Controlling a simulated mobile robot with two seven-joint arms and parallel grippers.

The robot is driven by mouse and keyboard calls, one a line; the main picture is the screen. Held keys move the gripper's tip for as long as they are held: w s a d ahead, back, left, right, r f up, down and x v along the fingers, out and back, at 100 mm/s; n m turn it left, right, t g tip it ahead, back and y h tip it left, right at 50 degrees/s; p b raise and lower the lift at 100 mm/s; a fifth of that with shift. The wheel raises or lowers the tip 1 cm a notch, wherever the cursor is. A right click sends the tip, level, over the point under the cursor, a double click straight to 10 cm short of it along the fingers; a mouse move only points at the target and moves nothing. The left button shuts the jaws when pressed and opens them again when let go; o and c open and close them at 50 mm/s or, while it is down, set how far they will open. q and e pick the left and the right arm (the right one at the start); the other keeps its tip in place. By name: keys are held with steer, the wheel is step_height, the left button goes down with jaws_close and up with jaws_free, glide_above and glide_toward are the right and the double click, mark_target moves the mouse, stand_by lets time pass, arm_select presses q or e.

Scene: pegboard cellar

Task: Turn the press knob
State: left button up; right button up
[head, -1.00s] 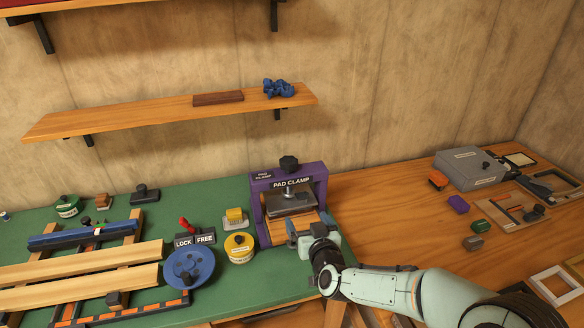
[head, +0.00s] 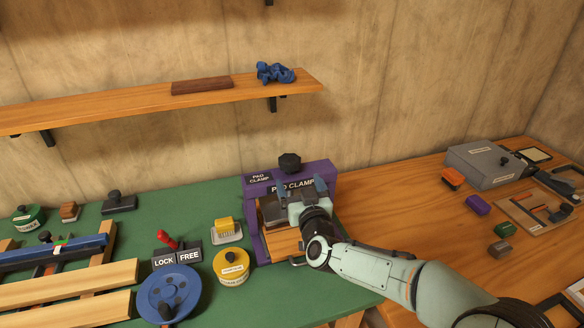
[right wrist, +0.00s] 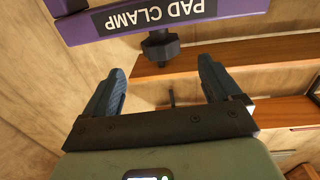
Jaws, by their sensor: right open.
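The press knob (head: 290,163) is black and lobed. It stands on top of the purple pad clamp frame (head: 254,225). In the right wrist view, where the label is upside down, the knob (right wrist: 159,47) shows just beyond the space between my fingers. My right gripper (head: 297,190) is open and empty, in front of the clamp's upper beam and a little below the knob. The fingers (right wrist: 162,72) do not appear to touch the knob. The gripper hides part of the label and the pressing plate below. My left gripper is out of view.
A yellow round tin (head: 231,268), a blue handwheel (head: 168,294) and a LOCK/FREE block (head: 177,256) with a red lever lie left of the clamp. A wooden shelf (head: 130,104) hangs above. The wooden bench (head: 400,205) just right of the clamp is clear.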

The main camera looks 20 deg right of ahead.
mark_target(292, 169)
steer(key=w+p, duration=0.1)
steer(key=w, duration=0.7)
steer(key=shift+d, duration=0.15)
steer(key=c, duration=1.1)
